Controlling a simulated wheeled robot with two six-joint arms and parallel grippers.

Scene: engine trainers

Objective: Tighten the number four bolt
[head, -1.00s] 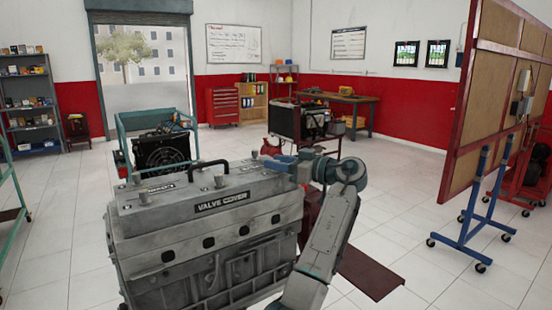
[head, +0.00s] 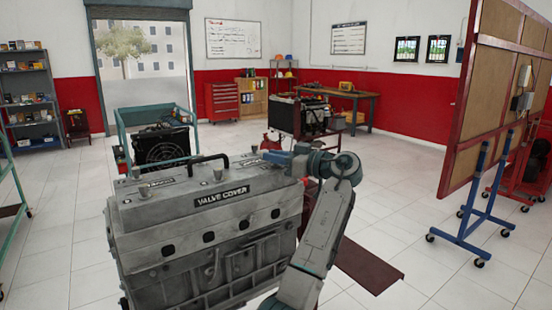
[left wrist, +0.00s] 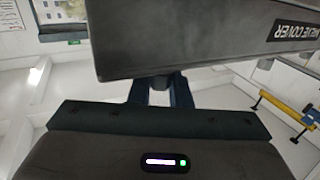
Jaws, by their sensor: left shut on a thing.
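The grey engine with its valve cover (head: 240,212) fills the lower middle of the head view. Grey bolt heads stand on its top, one near the left end (head: 144,191), one in the middle (head: 219,180) and one at the back (head: 255,150). My left gripper (head: 275,158) is at the top right corner of the cover, its blue fingers low over it. In the left wrist view its fingers (left wrist: 160,92) are shut on a small dark bolt (left wrist: 160,82) at the cover's edge, mostly hidden. Bolt numbers cannot be read. My right gripper is out of view.
A black handle (head: 208,160) arches over the cover's top. A teal cart with a radiator (head: 160,147) stands behind the engine. A blue-legged board stand (head: 470,230) is at the right.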

